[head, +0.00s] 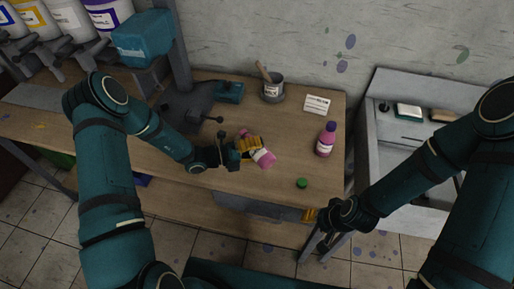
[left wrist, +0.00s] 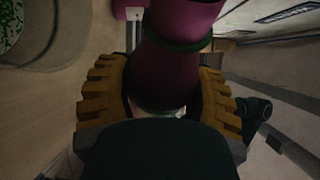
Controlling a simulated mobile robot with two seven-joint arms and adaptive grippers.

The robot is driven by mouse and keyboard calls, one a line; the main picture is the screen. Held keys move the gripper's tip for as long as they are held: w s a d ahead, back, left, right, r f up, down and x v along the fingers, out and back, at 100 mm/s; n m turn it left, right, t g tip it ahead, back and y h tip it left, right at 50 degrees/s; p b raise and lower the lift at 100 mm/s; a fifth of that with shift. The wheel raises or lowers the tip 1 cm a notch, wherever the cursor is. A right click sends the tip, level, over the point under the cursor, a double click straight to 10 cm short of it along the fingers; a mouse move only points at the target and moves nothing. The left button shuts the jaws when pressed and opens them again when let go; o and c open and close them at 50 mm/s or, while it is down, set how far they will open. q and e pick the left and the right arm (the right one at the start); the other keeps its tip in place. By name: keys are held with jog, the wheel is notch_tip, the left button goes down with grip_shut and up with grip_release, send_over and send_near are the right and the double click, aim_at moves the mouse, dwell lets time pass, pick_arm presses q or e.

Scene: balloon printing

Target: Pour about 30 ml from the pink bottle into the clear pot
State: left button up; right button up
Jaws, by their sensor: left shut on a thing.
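My left gripper (head: 250,146) is shut on a pink bottle (head: 264,158) with a pale label, held tilted over the table. A small pink part shows on the gripper's far side. In the left wrist view the bottle (left wrist: 178,70) looks dark magenta between the yellow fingers (left wrist: 165,100). A second pink bottle (head: 325,141) with a purple cap stands upright on the right of the table. I cannot make out the clear pot; the gripper may hide it. My right gripper (head: 314,226) hangs by the table's front right corner; its finger opening is unclear.
A green cap (head: 302,183) lies near the front edge. A grey pot with a brush (head: 272,92), a white card (head: 317,104) and a teal box (head: 230,92) stand at the back. A press stand (head: 181,50) is at left, a sink (head: 405,150) at right.

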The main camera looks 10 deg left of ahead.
pick_arm(q)
jog(key=shift+r+m+p, duration=0.35)
jog(key=shift+r+m, duration=0.15)
jog(key=shift+r, duration=0.05)
jog(key=shift+r+m+y, duration=0.2)
jog(key=shift+m+y, duration=0.2)
jog(key=shift+f, duration=0.1)
jog(key=shift+w+a+r+m+y+p, duration=0.1)
jog(key=shift+r+m+y+p, duration=0.25)
jog(key=shift+m, duration=0.2)
jog(key=shift+w+a+r+m+y+p, duration=0.1)
jog(key=shift+r+m+y+p, duration=0.2)
jog(key=shift+m, duration=0.55)
jog(key=shift+a+r, duration=0.1)
jog(key=shift+w+a+r+m+y, duration=0.15)
jog(key=shift+w+m+y, duration=0.1)
jog(key=shift+m, duration=0.15)
jog(key=shift+w+a+r+m+t+y+b, duration=0.1)
jog(key=shift+a+r+m+t+y+b, duration=0.15)
jog(key=shift+m, duration=0.2)
jog(key=shift+w+m+t+y+b, duration=0.1)
jog(key=shift+m+y+b, duration=0.05)
jog(key=shift+m+y, duration=0.25)
